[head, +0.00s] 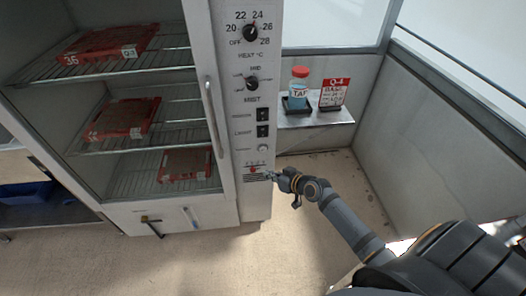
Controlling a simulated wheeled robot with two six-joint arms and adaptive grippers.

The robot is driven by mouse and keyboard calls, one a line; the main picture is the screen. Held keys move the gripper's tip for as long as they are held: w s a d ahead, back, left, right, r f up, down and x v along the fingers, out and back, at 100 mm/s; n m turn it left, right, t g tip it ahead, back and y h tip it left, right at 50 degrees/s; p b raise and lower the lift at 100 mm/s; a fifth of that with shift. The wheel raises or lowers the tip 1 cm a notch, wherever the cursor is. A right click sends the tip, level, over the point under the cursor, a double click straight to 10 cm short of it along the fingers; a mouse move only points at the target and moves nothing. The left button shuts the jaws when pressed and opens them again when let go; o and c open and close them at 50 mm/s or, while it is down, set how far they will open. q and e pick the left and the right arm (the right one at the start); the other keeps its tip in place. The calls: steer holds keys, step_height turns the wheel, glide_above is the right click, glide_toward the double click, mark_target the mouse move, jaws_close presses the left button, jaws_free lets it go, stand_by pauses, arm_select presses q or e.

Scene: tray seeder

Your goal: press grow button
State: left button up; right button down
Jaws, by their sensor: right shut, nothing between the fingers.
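The cabinet's control panel (245,100) runs down the right side of its front. A pale round button (263,148) sits below two dark switches. Lower down is a small red spot (256,169) under tiny lettering, which is too small to read, so I cannot tell for sure which one is the grow button. My right gripper (271,176) is shut and empty, reaching in from the right. Its tips are at the panel's right edge, close beside the red spot; I cannot tell whether they touch. My left gripper is out of view.
A side shelf (315,118) holds a red-capped bottle (298,88) and a red-and-white card (334,93). Floor below is clear.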

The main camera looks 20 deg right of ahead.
mark_target(263, 149)
steer(key=shift+r, duration=0.15)
steer(key=shift+w, duration=0.1)
steer(key=shift+w+d+b, duration=0.45)
steer(key=shift+w+b, duration=0.45)
steer(key=shift+w, duration=0.45)
steer(key=shift+w+d+b, duration=0.45)
steer(key=shift+w+b, duration=0.45)
steer(key=shift+w, duration=0.5)
steer(key=shift+w+d+b, duration=0.45)
steer(key=shift+w+b, duration=0.45)
steer(key=shift+w, duration=0.45)
steer(key=shift+w+d+b, duration=0.15)
steer(key=shift+w+b, duration=0.15)
steer(key=shift+w, duration=0.1)
